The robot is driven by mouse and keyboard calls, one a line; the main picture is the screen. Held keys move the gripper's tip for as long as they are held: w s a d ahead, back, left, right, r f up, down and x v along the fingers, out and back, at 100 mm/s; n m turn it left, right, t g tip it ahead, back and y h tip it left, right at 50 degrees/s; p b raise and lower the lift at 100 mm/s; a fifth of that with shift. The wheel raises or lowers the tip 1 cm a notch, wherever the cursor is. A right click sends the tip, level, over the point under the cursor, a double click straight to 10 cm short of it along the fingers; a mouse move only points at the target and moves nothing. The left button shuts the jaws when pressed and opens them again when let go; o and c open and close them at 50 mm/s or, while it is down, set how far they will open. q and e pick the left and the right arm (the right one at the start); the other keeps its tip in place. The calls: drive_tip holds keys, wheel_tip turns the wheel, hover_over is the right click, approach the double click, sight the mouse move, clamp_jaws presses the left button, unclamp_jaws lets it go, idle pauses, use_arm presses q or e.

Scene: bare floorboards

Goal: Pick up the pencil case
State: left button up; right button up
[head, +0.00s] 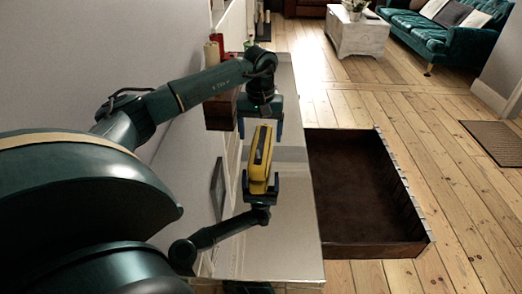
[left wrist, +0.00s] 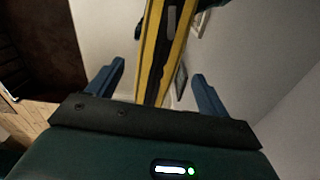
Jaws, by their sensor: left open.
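The yellow and black pencil case (head: 261,150) lies on the glossy cabinet top (head: 298,215) in the head view, its long side running away from me. My left gripper (head: 260,122) points down over its far end. The gripper is open, with one blue finger on each side of the case in the picture and no grip on it. In the left wrist view the pencil case (left wrist: 157,55) runs up the middle between the open fingers of the left gripper (left wrist: 157,88). A gripper shape below the case looks like my left arm's reflection in the top.
An open brown drawer (head: 421,238) juts out to the right of the cabinet. A brown box (head: 221,112) stands at the far left end, close to the wall. A white chest (head: 357,36) and a green sofa (head: 436,36) are far off across the floorboards.

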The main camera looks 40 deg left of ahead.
sight(261, 142)
use_arm(q)
drive_tip(key=shift+d+f, duration=0.1)
drive_tip(key=shift+f, duration=2.65)
drive_tip(key=shift+c, duration=0.2)
drive_tip(key=c, duration=1.1)
